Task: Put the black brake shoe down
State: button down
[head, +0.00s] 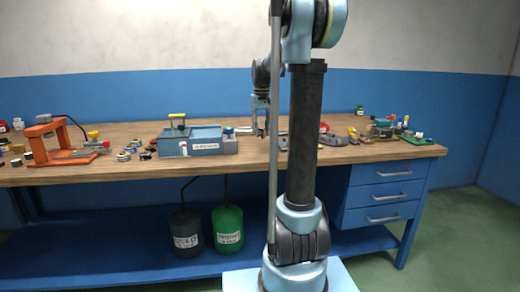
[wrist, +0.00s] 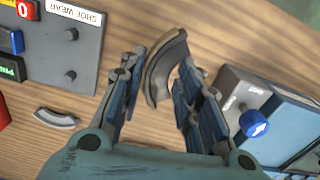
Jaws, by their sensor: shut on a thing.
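The black brake shoe (wrist: 157,82) is a dark curved piece in the wrist view, with a brownish edge. My gripper (wrist: 160,66) is closed around it, with one blue finger on each side. The wrist view does not clearly show whether the shoe touches the wooden bench top (wrist: 220,45) or hangs just above it. In the head view my gripper (head: 263,130) is low over the middle of the workbench, partly behind my arm, and the shoe cannot be made out there.
A dark "SHOE WEAR" panel (wrist: 68,58) with pegs lies left in the wrist view, near a small grey curved piece (wrist: 57,118). A blue-knobbed unit (wrist: 240,98) is close on the right. An orange press (head: 55,140) and blue machine (head: 190,142) stand left on the bench.

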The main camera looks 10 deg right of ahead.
aim_at(261, 152)
jog(key=shift+a+f, duration=0.1)
jog(key=shift+f, duration=3.55)
jog(key=c, duration=1.2)
grip_release()
notch_tip(261, 152, up, 12)
jog(key=shift+r, duration=0.1)
jog(key=s+f, duration=0.7)
jog(key=s, duration=0.4)
jog(key=s+f+t, duration=0.1)
jog(key=s+f, duration=0.7)
jog(key=s, duration=0.4)
jog(key=s+f+m+t, duration=0.1)
jog(key=s+f, duration=0.7)
jog(key=s, duration=0.4)
jog(key=shift+s+f, duration=0.1)
jog(key=shift+s, duration=0.1)
